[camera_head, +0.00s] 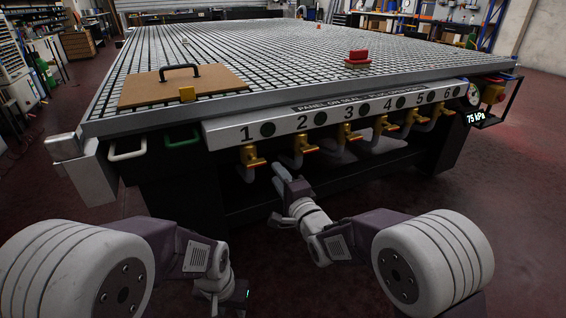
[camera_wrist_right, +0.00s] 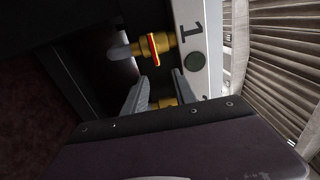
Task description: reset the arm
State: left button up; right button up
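My right arm reaches forward from the lower right in the head view. Its gripper (camera_head: 280,174) is in front of and below the valve row, near the valves numbered 1 and 2. In the right wrist view its two fingers (camera_wrist_right: 160,76) are spread, with nothing held. A gold valve (camera_wrist_right: 163,103) shows between them, partly hidden; I cannot tell the distance. My left arm's wrist (camera_head: 214,286) hangs low at the lower left, and its gripper fingers cannot be made out.
The grid table (camera_head: 260,55) carries a wooden board (camera_head: 180,88) with a black handle and a red-topped block (camera_head: 358,57). The numbered panel (camera_head: 345,112) has several gold valves below it. A display (camera_head: 479,117) reads 75 kPa. Red floor lies open at the right.

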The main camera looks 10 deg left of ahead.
jog(key=w+d+r+m+t+h+p, duration=0.2)
jog(key=w+d+r+h+p, duration=0.15)
jog(key=d+r, duration=0.6)
jog(key=s+d+f+g+h+p, duration=0.1)
jog(key=s+d+f+h+p, duration=0.15)
jog(key=d, duration=0.65)
jog(key=s+d+f+n+g+h+p, duration=0.1)
jog(key=s+d+f+n+g+h, duration=0.35)
jog(key=s+d+f+g, duration=0.65)
jog(key=s+a+f+n+g, duration=0.1)
jog(key=s+f+n+g, duration=0.1)
jog(key=s+f+n, duration=0.45)
jog(key=s+a+f+n+g, duration=0.1)
jog(key=s+f+n+g, duration=0.15)
jog(key=s, duration=0.75)
notch_tip(320, 180, up, 38)
jog(key=p, duration=3.8)
jog(key=shift+d+t+y, duration=0.25)
jog(key=shift+t+y, duration=0.1)
jog(key=shift+y, duration=0.1)
